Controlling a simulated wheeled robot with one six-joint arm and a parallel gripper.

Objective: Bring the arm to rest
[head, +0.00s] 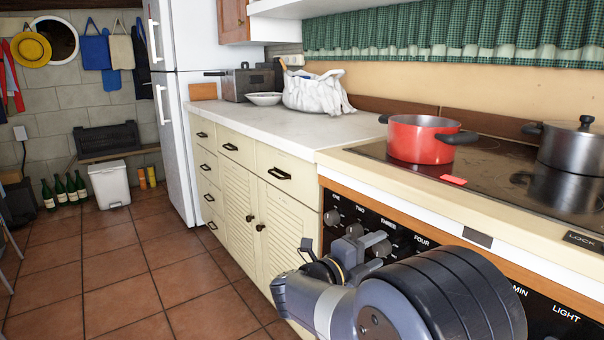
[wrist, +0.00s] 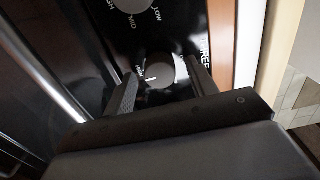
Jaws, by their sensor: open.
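My arm (head: 430,295) reaches across the lower right of the head view, in front of the stove's control panel. My gripper (wrist: 161,72) shows in the wrist view with its two dark fingers apart. A grey round knob (wrist: 164,74) lies between the fingertips as seen there. I cannot tell whether the fingers touch it. Nothing is held clear of the panel.
The black control panel (head: 345,208) has several knobs. A red pot (head: 418,142) and a steel pot (head: 575,150) stand on the stovetop (head: 490,160). Cream cabinets (head: 240,190) run left of the stove. The tiled floor (head: 110,265) is open at left.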

